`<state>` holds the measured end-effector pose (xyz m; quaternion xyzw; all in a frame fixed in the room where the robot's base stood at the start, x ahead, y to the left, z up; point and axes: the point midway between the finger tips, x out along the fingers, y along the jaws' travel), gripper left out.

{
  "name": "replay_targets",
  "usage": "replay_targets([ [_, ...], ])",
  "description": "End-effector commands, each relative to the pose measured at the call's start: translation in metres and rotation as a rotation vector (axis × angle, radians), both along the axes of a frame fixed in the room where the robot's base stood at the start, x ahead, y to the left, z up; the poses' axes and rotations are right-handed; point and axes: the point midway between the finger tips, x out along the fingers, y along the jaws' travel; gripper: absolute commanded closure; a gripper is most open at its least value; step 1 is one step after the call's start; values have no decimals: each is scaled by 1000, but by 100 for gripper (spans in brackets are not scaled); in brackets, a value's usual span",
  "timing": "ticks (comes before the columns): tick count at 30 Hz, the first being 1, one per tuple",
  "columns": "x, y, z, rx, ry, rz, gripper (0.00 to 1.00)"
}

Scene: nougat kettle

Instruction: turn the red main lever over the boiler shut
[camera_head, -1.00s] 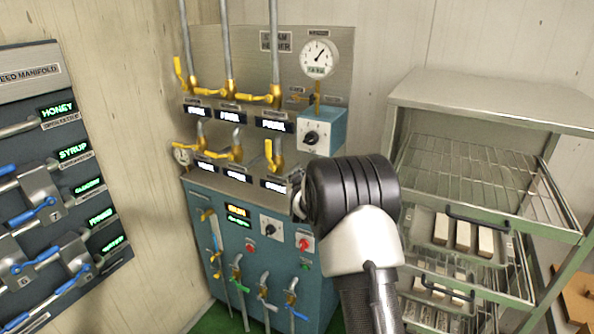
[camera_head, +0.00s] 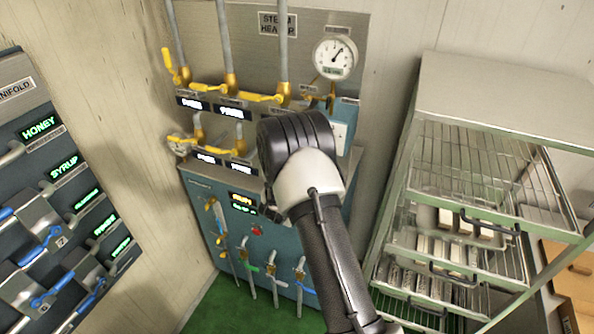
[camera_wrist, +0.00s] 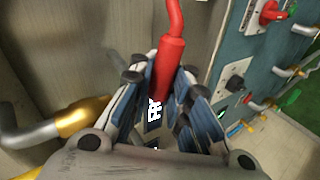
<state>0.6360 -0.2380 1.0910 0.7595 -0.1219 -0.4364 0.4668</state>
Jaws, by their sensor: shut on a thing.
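The red lever (camera_wrist: 171,62) shows in the wrist view, its thick grip running down between the fingers of my gripper (camera_wrist: 163,88). The gripper is shut on this grip. The lever's thinner bent upper end leaves the top of the picture, and its pivot is out of sight. In the head view, my arm's dark wrist covers the middle of the steam header panel (camera_head: 350,20), and the lever and fingertips are hidden. The teal boiler cabinet (camera_head: 225,240) stands below the panel.
Several yellow valve levers (camera_head: 206,90) and a round gauge (camera_head: 335,57) are on the panel. A feed manifold with blue levers (camera_head: 40,247) is at the left. A metal rack (camera_head: 490,85) stands close at the right. In the wrist view a brass pipe fitting (camera_wrist: 82,116) lies left of the fingers.

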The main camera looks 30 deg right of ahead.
Motion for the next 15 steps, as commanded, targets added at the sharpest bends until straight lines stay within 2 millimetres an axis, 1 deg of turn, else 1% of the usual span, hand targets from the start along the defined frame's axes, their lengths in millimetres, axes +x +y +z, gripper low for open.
replay_targets([
  [1, 0, 4, -1, -16, 32, 6, 100],
  [6, 0, 4, -11, -72, 101, 6, 100],
  [15, 0, 4, -20, -118, 158, 7, 100],
])
